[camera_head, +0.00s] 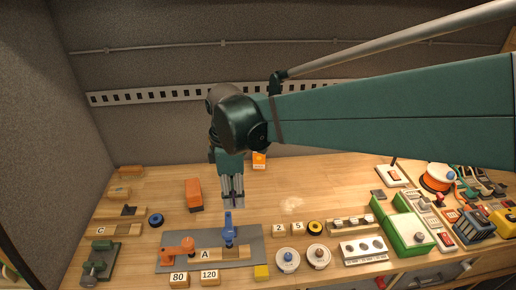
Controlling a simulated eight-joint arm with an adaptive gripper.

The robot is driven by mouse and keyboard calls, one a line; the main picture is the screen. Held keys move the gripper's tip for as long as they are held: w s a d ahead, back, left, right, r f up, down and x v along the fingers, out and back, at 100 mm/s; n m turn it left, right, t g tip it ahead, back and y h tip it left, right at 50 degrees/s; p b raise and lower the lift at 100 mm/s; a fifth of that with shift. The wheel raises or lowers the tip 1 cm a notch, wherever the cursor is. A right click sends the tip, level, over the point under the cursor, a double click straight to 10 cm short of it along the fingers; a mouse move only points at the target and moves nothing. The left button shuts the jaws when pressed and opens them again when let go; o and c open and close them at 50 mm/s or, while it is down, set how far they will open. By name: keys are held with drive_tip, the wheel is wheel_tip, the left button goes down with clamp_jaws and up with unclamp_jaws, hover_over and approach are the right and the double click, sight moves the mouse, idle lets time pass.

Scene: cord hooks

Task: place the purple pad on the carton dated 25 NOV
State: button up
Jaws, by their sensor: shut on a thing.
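My gripper (232,192) hangs from my arm above the middle of the wooden bench, fingers pointing down. It is shut on a small purple pad (236,203), seen only as a thin purple patch at the fingertips. The gripper hides most of the pad. No date 25 NOV is readable in this view, so I cannot tell which thing is the dated carton. A small orange box (259,160) with a pale mark stands behind the gripper at the back of the bench.
A blue upright clamp (228,226) stands on a grey mat (249,238) just in front of the gripper, near an orange clamp (178,248). An orange block (194,194) lies to the left. Reels, green boxes and switches crowd the right. Bench between gripper and right-hand items is clear.

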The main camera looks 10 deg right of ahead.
drive_tip(key=w+d+f, duration=0.1)
drive_tip(key=w+d, duration=0.4)
drive_tip(key=w, duration=0.7)
drive_tip(key=w+d+f, duration=0.1)
drive_tip(key=w+d, duration=0.4)
drive_tip(key=w, duration=0.7)
drive_tip(key=shift+s+f, duration=0.15)
drive_tip(key=shift+f, duration=2.15)
drive_tip(key=shift+w+d+f+p, duration=0.4)
drive_tip(key=shift+w+f, duration=0.1)
drive_tip(key=shift+w, duration=2.75)
drive_tip(key=shift+w+d+f+p, duration=0.25)
drive_tip(key=shift+w+d+f, duration=0.25)
drive_tip(key=shift+w, duration=2.7)
drive_tip(key=shift+w+d+f+p, duration=0.35)
drive_tip(key=shift+w+f, duration=0.2)
drive_tip(key=shift+w, duration=2.7)
drive_tip(key=shift+f, duration=1.65)
drive_tip(key=shift+w+f, duration=0.2)
drive_tip(key=shift+f, duration=0.1)
